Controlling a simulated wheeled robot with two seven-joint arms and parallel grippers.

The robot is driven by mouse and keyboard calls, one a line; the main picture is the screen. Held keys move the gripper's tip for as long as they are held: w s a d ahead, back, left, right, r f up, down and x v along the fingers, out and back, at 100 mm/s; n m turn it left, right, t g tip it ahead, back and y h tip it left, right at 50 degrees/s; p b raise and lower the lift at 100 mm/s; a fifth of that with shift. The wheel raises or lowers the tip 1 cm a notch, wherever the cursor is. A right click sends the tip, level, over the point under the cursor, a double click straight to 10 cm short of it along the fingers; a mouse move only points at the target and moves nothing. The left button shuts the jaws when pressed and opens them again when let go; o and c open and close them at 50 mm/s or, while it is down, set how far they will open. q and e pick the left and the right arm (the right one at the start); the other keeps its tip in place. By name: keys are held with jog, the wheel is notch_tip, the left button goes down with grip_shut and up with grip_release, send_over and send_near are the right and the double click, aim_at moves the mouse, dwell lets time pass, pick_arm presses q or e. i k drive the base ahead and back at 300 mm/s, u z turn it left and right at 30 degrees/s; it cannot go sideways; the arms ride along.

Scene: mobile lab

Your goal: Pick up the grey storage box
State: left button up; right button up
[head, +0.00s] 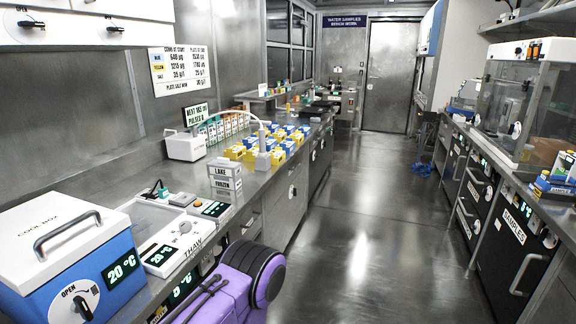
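A small grey storage box (225,181) stands upright on the left steel bench, close to its front edge. Its front carries light labels reading LAKE and FROZEN, with a lower line too small to read surely. It stands just beyond the thaw unit and short of the blue and yellow boxes. Nothing is seen holding it. Neither of my grippers can be made out in the head view.
The left bench (262,183) holds a cool box (66,240), a thaw unit (160,232), a white device (186,146) and several blue and yellow boxes (236,152). The aisle floor (355,240) is mostly clear. Dark cabinets (505,225) line the right.

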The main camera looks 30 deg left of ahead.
aim_at(223, 174)
jog(key=u, duration=0.1)
jog(key=i, duration=1.15)
jog(key=u, duration=0.4)
